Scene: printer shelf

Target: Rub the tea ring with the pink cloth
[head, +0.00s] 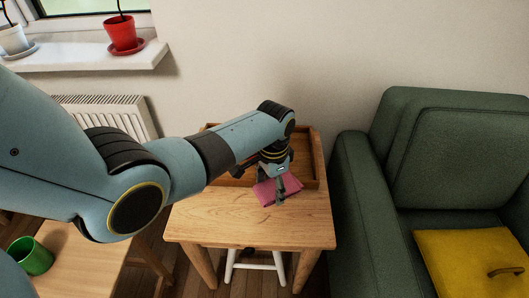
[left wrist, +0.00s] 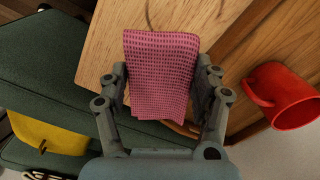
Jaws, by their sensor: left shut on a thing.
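The pink cloth (head: 290,184) is at my left gripper (head: 279,193), over the small wooden table (head: 250,226). In the left wrist view the cloth (left wrist: 160,75) is between the two fingers of my left gripper (left wrist: 161,78), which is shut on it. I cannot tell whether the cloth touches the tabletop. No clear tea ring shows; a dark curved line on the wood in the left wrist view may be part of it or grain. The cloth and arm hide part of the tabletop. My right gripper is in neither view.
A wooden tray (head: 312,146) stands at the back of the table, behind my arm. A red mug (left wrist: 282,95) shows in the left wrist view. The tabletop's front is clear.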

